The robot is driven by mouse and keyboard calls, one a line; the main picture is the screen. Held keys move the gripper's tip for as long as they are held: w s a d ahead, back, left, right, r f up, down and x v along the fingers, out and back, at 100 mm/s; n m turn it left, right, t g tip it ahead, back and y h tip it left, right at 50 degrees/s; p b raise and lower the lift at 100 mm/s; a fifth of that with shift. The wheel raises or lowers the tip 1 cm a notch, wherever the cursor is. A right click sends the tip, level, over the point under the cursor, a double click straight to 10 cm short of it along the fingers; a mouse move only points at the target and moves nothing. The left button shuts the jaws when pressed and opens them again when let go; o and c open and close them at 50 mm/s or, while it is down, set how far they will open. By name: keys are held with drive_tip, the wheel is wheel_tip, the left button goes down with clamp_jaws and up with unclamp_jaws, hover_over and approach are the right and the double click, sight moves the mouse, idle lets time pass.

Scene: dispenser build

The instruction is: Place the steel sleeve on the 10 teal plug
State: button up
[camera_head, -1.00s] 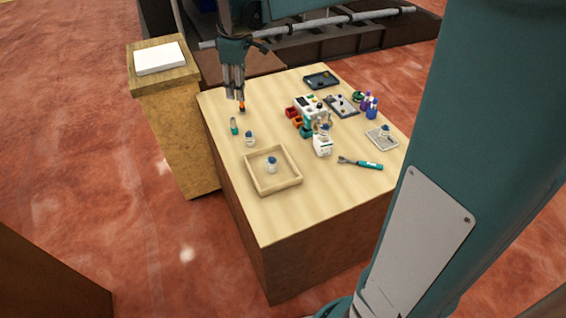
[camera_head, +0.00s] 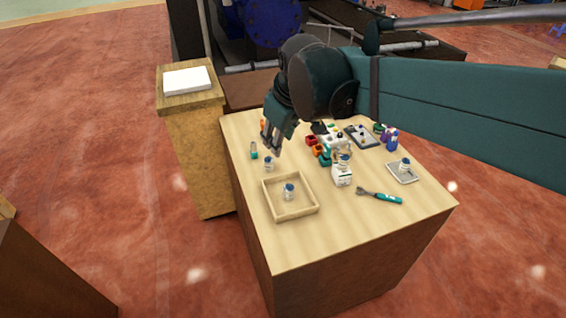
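My gripper (camera_head: 272,146) points down above the far left part of the table, close to a small upright teal piece (camera_head: 254,149) and a small white jar with a blue cap (camera_head: 268,164). Its fingers are small and dark here, so I cannot tell whether they hold anything. The teal piece stands left of the fingers; I cannot read a number on it or confirm it is the 10 teal plug. I cannot make out a steel sleeve. A small orange piece (camera_head: 263,125) shows just behind the gripper.
A wooden tray (camera_head: 307,212) holds another blue-capped jar (camera_head: 289,192). A white bottle (camera_head: 342,177), a teal-handled tool (camera_head: 382,197) and a grey tray (camera_head: 410,178) with a jar stand to the right. The table's front is clear.

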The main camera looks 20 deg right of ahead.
drive_tip(key=s+f+m+t, duration=0.1)
drive_tip(key=s+f+m, duration=0.1)
drive_tip(key=s, duration=0.5)
drive_tip(key=s+f+m+t, duration=0.1)
drive_tip(key=s+f+m, duration=0.2)
drive_tip(key=s, duration=0.5)
drive_tip(key=shift+f, duration=0.4)
drive_tip(key=shift+s, duration=0.1)
wheel_tip(320, 180, down, 10)
drive_tip(key=b, duration=1)
